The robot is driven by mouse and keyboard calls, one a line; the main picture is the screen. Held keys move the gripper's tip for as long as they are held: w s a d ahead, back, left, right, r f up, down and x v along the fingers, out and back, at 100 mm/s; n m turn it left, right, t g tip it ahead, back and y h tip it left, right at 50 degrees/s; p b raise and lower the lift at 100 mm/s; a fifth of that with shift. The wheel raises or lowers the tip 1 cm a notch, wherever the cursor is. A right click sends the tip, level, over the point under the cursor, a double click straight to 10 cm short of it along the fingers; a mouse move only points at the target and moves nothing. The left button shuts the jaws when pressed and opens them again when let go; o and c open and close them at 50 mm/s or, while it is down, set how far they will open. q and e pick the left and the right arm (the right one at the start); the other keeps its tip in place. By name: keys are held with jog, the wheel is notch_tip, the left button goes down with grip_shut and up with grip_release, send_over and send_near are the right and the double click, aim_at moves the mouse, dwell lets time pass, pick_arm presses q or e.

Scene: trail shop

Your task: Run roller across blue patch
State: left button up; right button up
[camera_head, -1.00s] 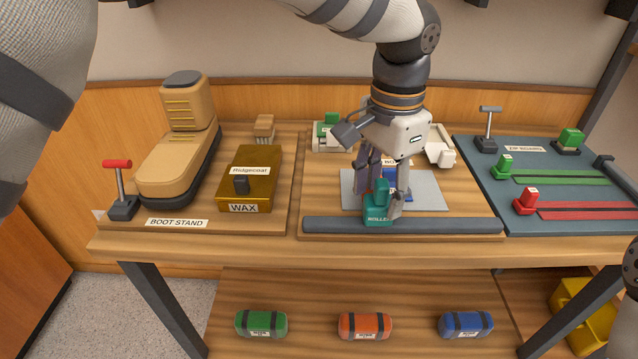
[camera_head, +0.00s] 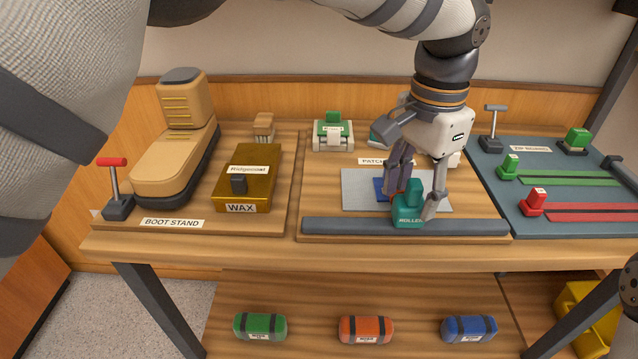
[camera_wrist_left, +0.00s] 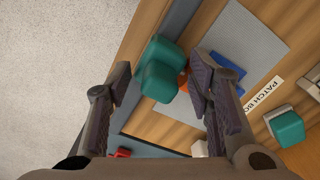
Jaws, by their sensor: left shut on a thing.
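The blue patch (camera_head: 380,186) lies on the sheet, left of and behind the roller, partly hidden by the fingers. In the left wrist view the roller (camera_wrist_left: 160,78) shows between the fingertips, with the blue patch (camera_wrist_left: 229,70) beyond one finger. I cannot tell whether the roller touches the sheet. My right gripper is out of view.
A dark bar (camera_head: 330,226) runs along the board's front edge. A holder with a green block (camera_head: 333,132) stands behind. A boot (camera_head: 180,150) and wax box (camera_head: 246,180) are left; a blue-grey zip board (camera_head: 540,215) is right.

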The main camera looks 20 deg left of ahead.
pick_arm(q)
jog(key=shift+w+d, duration=0.2)
jog(key=shift+d, duration=0.5)
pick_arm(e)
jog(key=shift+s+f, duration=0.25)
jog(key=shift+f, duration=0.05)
pick_arm(q)
jog(key=shift+d+f, duration=0.1)
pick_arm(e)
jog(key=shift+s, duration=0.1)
pick_arm(q)
jog(key=shift+w+d+f+b, duration=0.1)
jog(key=shift+d+b, duration=0.1)
jog(key=shift+b, duration=0.15)
jog(key=shift+w+d+b, duration=0.2)
jog(key=shift+d+b, duration=0.05)
jog(key=shift+d, duration=0.35)
jog(key=shift+w+d+b, duration=0.15)
jog(key=shift+d+b, duration=0.1)
jog(key=shift+d, duration=0.35)
jog(key=shift+w+d+b, duration=0.2)
jog(key=shift+d+b, duration=0.25)
jog(key=shift+d, duration=0.45)
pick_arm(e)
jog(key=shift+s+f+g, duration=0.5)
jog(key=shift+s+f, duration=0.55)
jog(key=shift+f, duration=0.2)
